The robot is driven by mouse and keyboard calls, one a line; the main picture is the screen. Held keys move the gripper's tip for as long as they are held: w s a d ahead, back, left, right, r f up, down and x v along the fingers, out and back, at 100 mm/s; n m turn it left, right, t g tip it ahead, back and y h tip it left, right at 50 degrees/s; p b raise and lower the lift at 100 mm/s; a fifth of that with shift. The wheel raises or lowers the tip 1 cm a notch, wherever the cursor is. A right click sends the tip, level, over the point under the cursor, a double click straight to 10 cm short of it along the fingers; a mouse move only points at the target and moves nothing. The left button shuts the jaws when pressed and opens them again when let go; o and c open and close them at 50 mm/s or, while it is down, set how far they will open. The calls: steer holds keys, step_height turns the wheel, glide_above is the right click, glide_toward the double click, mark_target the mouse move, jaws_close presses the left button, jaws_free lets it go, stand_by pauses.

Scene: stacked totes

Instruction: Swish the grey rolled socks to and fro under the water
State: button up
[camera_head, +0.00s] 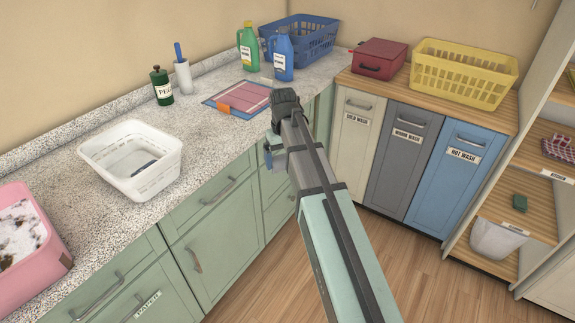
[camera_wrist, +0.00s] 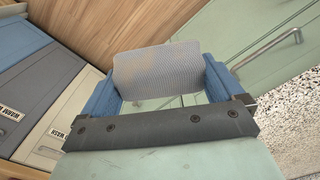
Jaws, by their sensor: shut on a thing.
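My gripper (camera_wrist: 158,85) is shut on a pale grey, ribbed roll, the grey rolled socks (camera_wrist: 157,68), which sits between its two blue fingers. In the head view my gripper (camera_head: 275,156) is in front of the green cabinets, beyond the counter's front edge and clear of both tubs. The socks are mostly hidden there by my arm. A pink tub (camera_head: 56,262) at the left edge holds a whitish, foamy surface with dark patches. A white tub (camera_head: 158,183) stands right of it on the counter, with a dark item inside; I cannot tell whether it holds water.
On the counter stand a green bottle (camera_head: 248,47), a blue bottle (camera_head: 282,58), a dark green pump bottle (camera_head: 162,87), a pink mat (camera_head: 238,99) and a blue basket (camera_head: 322,45). A yellow basket (camera_head: 462,82) and red box (camera_head: 379,58) sit above the wash bins. Bare counter lies between the white tub and mat.

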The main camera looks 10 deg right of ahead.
steer(key=w+a+r+n, duration=0.6)
steer(key=w+a+r, duration=0.5)
steer(key=a, duration=0.1)
steer(key=a+r+n, duration=0.3)
steer(key=a, duration=0.6)
steer(key=s+a+r+n, duration=0.1)
steer(key=s+a+n, duration=0.25)
steer(key=a, duration=0.65)
steer(key=s+a+n, duration=0.2)
steer(key=s+a, duration=0.3)
steer(key=a, duration=0.5)
steer(key=s+a+r+n, duration=0.15)
steer(key=s+a, duration=0.25)
steer(key=a, duration=0.6)
steer(key=s+a+n, duration=0.9)
steer(key=s+a, duration=1.3)
steer(key=s, duration=0.1)
steer(key=shift+w+a+f, duration=0.1)
steer(key=shift+f, duration=3.25)
steer(key=shift+a+f, duration=0.1)
steer(key=shift+f, duration=3.25)
